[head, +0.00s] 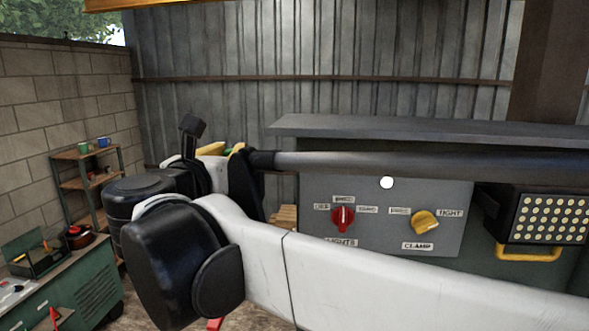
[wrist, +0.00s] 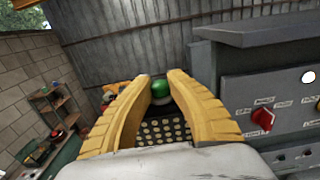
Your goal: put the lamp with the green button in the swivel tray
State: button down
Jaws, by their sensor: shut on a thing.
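My gripper (wrist: 160,82) has two yellow fingers in the wrist view, shut on a lamp (wrist: 165,132). The lamp's dotted light face shows between the fingers, and a green button (wrist: 158,90) sits above it. Most of the lamp's body is hidden by the fingers. In the head view my arm covers most of the gripper; only small yellow bits show behind it. I cannot pick out the swivel tray for certain in either view.
A grey control panel (head: 380,235) has a red lights knob (head: 343,217) and a yellow clamp knob (head: 425,221). Another lamp (head: 548,215) with a yellow handle is at the right. A shelf (head: 75,155) with mugs and a green bench (head: 85,285) stand at the left.

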jog(key=shift+w+f+p, duration=0.1)
jog(key=shift+f+p, duration=0.2)
jog(key=shift+f, duration=1.6)
jog(key=c, duration=1.4)
grip_release()
